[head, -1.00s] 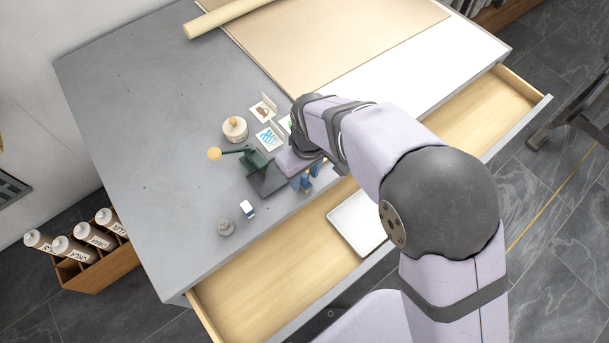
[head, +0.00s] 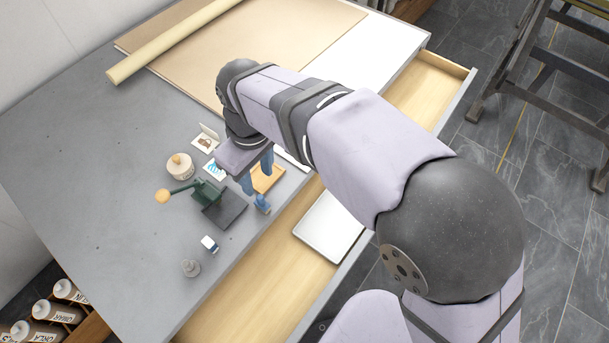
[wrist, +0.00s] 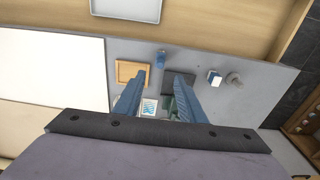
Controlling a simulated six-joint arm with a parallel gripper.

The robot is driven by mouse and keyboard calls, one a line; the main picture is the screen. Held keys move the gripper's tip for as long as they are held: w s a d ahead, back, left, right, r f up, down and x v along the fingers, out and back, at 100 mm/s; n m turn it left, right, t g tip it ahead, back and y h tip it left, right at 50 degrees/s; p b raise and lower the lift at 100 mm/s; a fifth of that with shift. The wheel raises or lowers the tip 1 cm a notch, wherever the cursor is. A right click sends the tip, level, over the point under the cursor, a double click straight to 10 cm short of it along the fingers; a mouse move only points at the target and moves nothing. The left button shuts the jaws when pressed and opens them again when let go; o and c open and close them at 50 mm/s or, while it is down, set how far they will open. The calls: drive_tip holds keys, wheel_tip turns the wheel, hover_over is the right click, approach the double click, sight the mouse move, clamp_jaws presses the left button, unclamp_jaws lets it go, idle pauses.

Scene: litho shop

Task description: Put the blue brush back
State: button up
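A small blue object (head: 262,204), which I take to be the blue brush, stands near the front edge of the grey tabletop, right of the dark plate. It also shows in the wrist view (wrist: 161,60), beyond the fingertips and apart from them. My gripper (head: 259,181) is above the table, behind the blue object, with its two blue fingers spread and nothing between them. In the wrist view my gripper (wrist: 160,77) points toward the gap between a small wooden tray (wrist: 122,72) and the dark plate (wrist: 178,77). The bristles cannot be made out.
A green press (head: 205,191) with a ball-ended lever, a round pot (head: 179,166), picture cards (head: 214,169), a blue-and-white block (head: 210,244) and a grey knob (head: 190,268) stand close by. The open drawer below holds a white tray (head: 330,228). The left tabletop is clear.

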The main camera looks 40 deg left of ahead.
drive_tip(key=w+d+f+m, duration=0.1)
drive_tip(key=w+d+m, duration=0.2)
drive_tip(key=w+d, duration=0.35)
drive_tip(key=w+d+m, duration=0.3)
drive_tip(key=w+d, duration=0.1)
drive_tip(key=d, duration=0.6)
drive_tip(key=w+d+f+m, duration=0.1)
drive_tip(key=w+d+m, duration=0.2)
drive_tip(key=w+d, duration=0.35)
drive_tip(key=s+d+f+m, duration=0.2)
drive_tip(key=s+d+m, duration=0.1)
drive_tip(key=d, duration=0.8)
drive_tip(key=s+d+f+m, duration=0.2)
drive_tip(key=s+d+m, duration=0.2)
drive_tip(key=d, duration=0.7)
drive_tip(key=shift+s+d+m+h, duration=0.25)
drive_tip(key=shift+m+h, duration=0.15)
drive_tip(key=shift+m, duration=0.6)
drive_tip(key=shift+r, duration=0.1)
